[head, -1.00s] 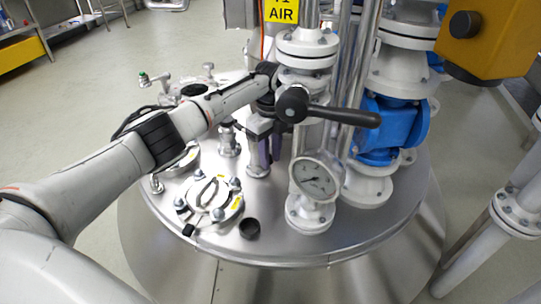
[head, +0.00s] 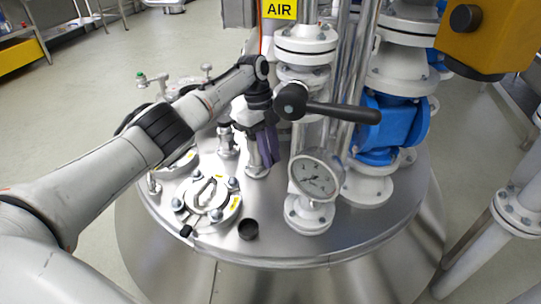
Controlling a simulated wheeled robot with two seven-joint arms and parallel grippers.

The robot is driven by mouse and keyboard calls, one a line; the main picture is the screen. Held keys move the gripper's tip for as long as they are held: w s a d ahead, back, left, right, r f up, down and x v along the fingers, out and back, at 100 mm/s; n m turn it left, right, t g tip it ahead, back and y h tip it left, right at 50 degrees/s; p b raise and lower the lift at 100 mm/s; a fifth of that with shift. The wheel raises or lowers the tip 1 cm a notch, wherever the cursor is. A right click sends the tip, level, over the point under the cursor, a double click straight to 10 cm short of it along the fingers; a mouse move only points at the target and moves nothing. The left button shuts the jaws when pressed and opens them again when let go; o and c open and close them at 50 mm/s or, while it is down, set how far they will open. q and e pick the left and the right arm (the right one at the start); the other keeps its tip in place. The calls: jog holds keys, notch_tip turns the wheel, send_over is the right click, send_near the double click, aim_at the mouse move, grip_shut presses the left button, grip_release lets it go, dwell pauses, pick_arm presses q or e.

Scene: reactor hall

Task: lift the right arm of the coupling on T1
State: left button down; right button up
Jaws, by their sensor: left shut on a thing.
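The T1 AIR stub with its coupling (head: 255,171) stands upright on the steel vessel lid, left of the pressure gauge. My left gripper (head: 269,158) comes down from above with its purple fingers tilted at the right side of the coupling. It is shut on something thin there, which appears to be the coupling's right arm. The fingers hide that arm, so its angle cannot be told. A yellow AIR sign (head: 279,9) is above, its top line cut off. My right gripper is not in view.
A black lever handle (head: 340,112) juts right, close beside my left wrist. The gauge (head: 316,175), white flanged pipes and a blue valve (head: 392,130) crowd the right. A round hatch (head: 211,200) and black cap (head: 248,229) are in front.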

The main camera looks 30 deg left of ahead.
pick_arm(q)
jog(key=c, duration=1.7)
grip_release()
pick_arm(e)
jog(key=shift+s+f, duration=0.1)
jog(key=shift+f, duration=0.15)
